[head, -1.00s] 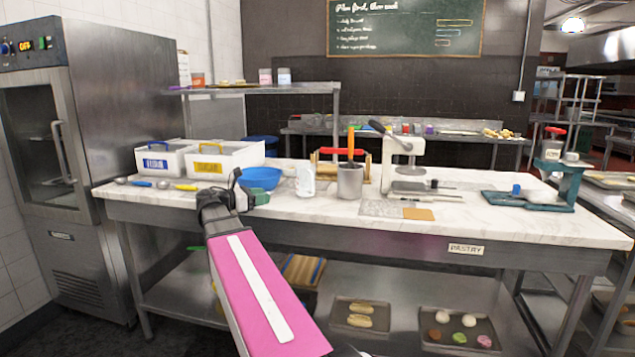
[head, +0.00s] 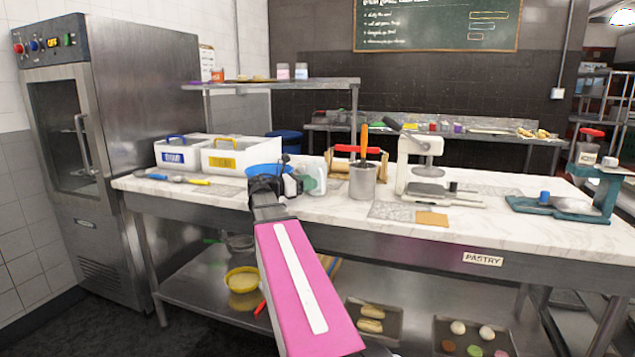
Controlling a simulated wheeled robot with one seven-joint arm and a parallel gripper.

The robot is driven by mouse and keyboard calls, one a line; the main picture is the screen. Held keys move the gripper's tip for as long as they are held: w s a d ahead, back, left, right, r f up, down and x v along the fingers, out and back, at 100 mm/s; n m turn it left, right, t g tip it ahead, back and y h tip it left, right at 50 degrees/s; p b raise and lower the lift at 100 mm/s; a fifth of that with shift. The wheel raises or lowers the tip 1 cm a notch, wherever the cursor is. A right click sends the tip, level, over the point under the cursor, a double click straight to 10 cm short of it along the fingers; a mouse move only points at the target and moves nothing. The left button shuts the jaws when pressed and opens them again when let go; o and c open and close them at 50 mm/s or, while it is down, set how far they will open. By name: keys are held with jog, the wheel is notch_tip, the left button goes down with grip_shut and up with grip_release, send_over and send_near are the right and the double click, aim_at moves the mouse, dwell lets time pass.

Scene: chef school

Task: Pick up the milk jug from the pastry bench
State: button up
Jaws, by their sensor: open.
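The milk jug (head: 317,173) is a small whitish container standing on the marble top of the pastry bench (head: 341,209). It stands left of a steel pot (head: 362,182). My gripper (head: 300,184), at the end of the pink arm, is open at bench-top height. It is just left of and in front of the jug and overlaps its lower left in the picture. I cannot tell whether the fingers touch the jug or stand around it. The far finger is hard to make out against the jug.
A blue bowl (head: 264,170) sits behind my gripper, partly hidden. Two white bins (head: 232,158) stand to the left, with spoons (head: 178,179) in front. A wooden rack with a red bar (head: 345,149) and a white press (head: 418,165) are to the right.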

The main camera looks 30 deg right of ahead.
aim_at(322, 190)
jog(key=shift+s+d+f, duration=0.1)
jog(key=shift+s+d, duration=0.05)
jog(key=shift+d, duration=0.7)
jog(key=shift+s+d+f, duration=0.1)
jog(key=shift+s+d, duration=0.05)
jog(key=shift+d, duration=0.65)
jog(key=shift+s+d+f, duration=0.1)
jog(key=shift+s+d, duration=0.05)
jog(key=shift+d, duration=0.7)
grip_shut()
